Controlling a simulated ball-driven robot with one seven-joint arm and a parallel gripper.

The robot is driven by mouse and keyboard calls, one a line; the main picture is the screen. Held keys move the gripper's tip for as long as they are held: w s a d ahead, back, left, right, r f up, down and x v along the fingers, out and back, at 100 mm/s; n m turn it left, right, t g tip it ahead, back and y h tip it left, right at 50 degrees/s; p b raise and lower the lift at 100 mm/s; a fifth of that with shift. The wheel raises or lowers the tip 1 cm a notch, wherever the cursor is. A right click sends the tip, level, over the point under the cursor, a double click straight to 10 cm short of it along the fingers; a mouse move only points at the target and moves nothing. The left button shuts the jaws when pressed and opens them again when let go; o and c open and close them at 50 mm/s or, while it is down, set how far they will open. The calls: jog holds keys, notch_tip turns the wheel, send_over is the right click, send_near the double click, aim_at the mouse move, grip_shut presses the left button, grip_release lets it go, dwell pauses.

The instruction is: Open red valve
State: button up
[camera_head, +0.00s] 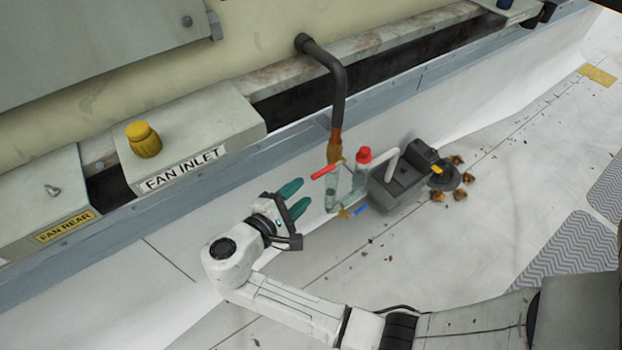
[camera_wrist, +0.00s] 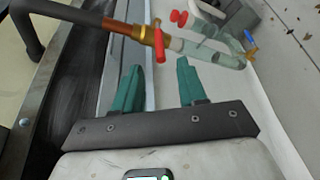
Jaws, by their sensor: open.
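The red valve handle (camera_head: 325,171) is a slim red lever on the pipework, below the copper-coloured end of a dark bent pipe. It also shows in the wrist view (camera_wrist: 158,45), just beyond my fingertips. A round red knob (camera_head: 364,155) stands to its right on the same pipework. My gripper (camera_head: 303,195) has two teal fingers, open and empty, pointing right toward the pipework. It is left of and slightly below the red lever, apart from it. In the wrist view my gripper (camera_wrist: 160,66) has the lever roughly ahead between its fingertips.
A blue lever (camera_head: 361,210) sits low on the pipework. A dark grey pump-like unit (camera_head: 402,178) stands to the right, with brown debris beside it. The dark pipe (camera_head: 336,85) rises to the wall. The fan inlet box (camera_head: 190,140) with a yellow cap is left. White floor in front is mostly clear.

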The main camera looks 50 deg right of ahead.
aim_at(320, 175)
jog(key=b+x, duration=0.3)
jog(key=x, duration=0.7)
jog(key=shift+d, duration=0.35)
jog(key=shift+c, duration=0.5)
grip_shut()
